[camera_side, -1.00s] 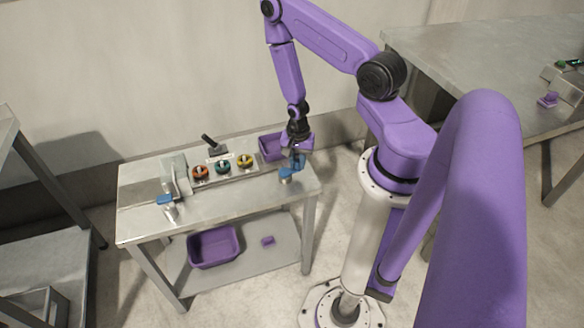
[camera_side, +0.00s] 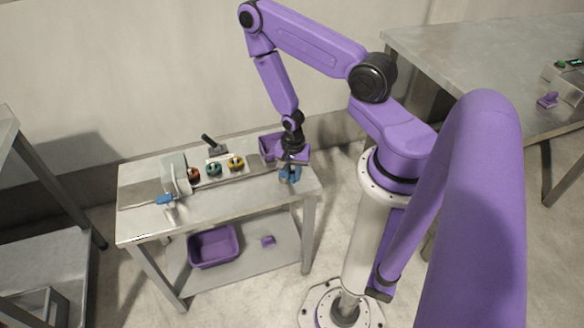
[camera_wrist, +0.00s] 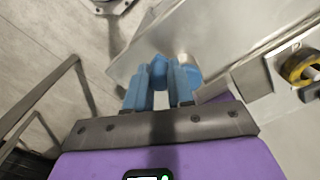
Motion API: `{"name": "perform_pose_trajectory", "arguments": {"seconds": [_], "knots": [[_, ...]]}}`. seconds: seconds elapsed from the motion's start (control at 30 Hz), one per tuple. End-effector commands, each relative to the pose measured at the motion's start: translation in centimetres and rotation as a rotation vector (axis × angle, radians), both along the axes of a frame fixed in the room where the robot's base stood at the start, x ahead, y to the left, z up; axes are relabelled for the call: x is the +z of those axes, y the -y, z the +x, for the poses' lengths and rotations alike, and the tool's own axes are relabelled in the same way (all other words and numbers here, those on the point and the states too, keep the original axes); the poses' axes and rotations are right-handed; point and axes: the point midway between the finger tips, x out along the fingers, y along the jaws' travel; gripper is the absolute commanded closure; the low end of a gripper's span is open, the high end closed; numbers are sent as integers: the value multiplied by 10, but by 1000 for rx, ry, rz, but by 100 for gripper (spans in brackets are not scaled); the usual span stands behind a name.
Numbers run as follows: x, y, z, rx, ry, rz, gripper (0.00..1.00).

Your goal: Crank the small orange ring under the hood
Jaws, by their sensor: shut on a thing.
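The orange ring (camera_side: 194,174) sits at the left end of a row on the table's slide, right at the opening of the grey hood (camera_side: 174,172). The hood's edge seems to hide part of it. A teal ring (camera_side: 214,169) and a yellow ring (camera_side: 235,163) stand to its right; the yellow one also shows in the wrist view (camera_wrist: 302,68). My gripper (camera_side: 290,174) is at the table's right end, shut on the blue crank handle (camera_wrist: 158,74). Its blue fingers are on both sides of the handle.
A second blue crank handle (camera_side: 165,199) is at the table's left end. A dark-handled tool (camera_side: 212,145) lies behind the rings. A purple bin (camera_side: 268,147) stands at the back right, close to my gripper. Another purple bin (camera_side: 213,247) is on the lower shelf.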

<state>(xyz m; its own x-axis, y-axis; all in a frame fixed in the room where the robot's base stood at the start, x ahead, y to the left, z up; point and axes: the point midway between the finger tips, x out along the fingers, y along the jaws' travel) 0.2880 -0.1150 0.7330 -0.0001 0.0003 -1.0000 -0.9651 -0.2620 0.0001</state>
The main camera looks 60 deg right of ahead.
Motion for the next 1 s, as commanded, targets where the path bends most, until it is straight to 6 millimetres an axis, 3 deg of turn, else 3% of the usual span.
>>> {"name": "perform_pose_trajectory", "arguments": {"seconds": [0.43,1.0], "knots": [[0,-17,21,-3,9,-2,90],[0,-21,48,-2,3,-1,90]]}}
